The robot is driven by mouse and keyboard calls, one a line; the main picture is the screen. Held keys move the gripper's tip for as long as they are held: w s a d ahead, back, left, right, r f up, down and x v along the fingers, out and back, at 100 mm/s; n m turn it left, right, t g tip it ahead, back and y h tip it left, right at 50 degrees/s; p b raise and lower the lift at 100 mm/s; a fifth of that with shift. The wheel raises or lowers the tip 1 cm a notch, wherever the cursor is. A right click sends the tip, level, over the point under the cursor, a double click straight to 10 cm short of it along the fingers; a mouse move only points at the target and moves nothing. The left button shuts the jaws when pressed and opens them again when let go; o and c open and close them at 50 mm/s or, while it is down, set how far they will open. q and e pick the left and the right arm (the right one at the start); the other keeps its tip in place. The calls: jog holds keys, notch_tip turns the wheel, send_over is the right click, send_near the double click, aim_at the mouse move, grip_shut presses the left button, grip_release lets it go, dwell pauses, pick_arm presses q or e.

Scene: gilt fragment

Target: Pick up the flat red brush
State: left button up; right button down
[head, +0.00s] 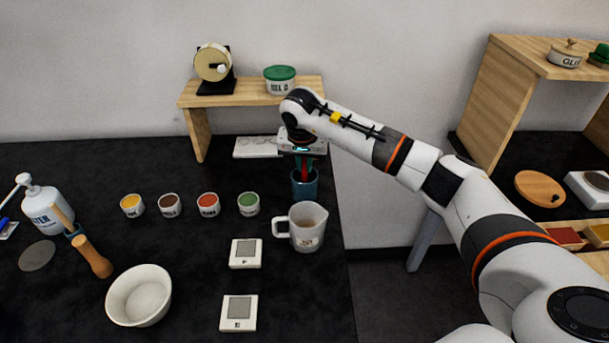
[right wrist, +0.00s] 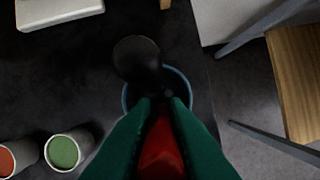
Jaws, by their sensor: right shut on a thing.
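The red brush (head: 304,172) stands in a dark blue cup (head: 305,188) near the right edge of the black table. My right gripper (head: 303,158) is directly above the cup and shut on the brush. In the right wrist view the red brush (right wrist: 161,150) lies between the green fingers of my right gripper (right wrist: 160,104). A dark rounded shape (right wrist: 138,58) shows beyond the fingertips, over the cup rim (right wrist: 185,85); I cannot tell what it belongs to. The fingers hide much of the brush. My left gripper is not in view.
A measuring jug (head: 307,229) stands just in front of the cup. Several small paint pots (head: 208,205) are in a row to the left. A wooden shelf (head: 245,98) stands behind, with a green-lidded tub (head: 281,82) on it. The table ends just right of the cup.

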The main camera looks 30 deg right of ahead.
jog(key=shift+r, duration=0.15)
notch_tip(320, 180, up, 18)
jog(key=b, duration=0.3)
dwell(0.4)
dwell(0.7)
